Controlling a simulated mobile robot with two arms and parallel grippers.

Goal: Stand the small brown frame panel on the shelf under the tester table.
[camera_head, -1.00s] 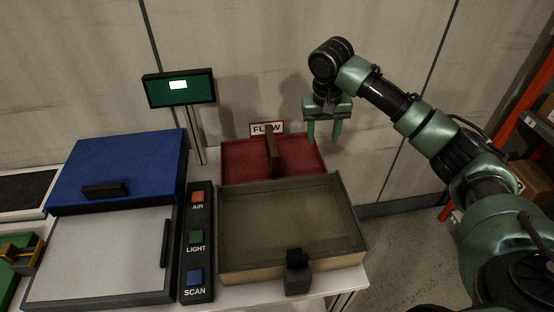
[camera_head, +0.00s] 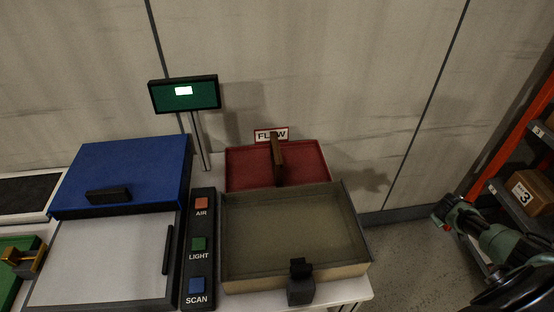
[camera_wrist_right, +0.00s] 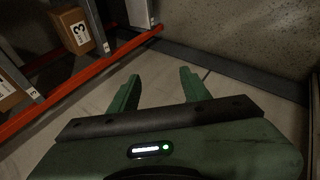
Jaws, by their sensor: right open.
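A narrow brown panel (camera_head: 278,160) stands upright, seen nearly edge-on, in the red tray (camera_head: 308,165) in front of the FLOW sign. I cannot tell from this angle whether it is a frame. The white tester table (camera_head: 348,290) carries the tray; any shelf under it is hidden. My right arm is at the lower right, out past the table's right side and away from the panel. In the right wrist view my right gripper (camera_wrist_right: 158,88) is open and empty, pointing over bare floor. My left gripper is in neither view.
A beige open bin (camera_head: 290,235) with a dark latch stands in front of the red tray. A blue-lidded box (camera_head: 122,170), a button strip (camera_head: 199,245) and a screen (camera_head: 184,94) are left. An orange-posted rack (camera_wrist_right: 75,88) with cartons stands right. Floor between is clear.

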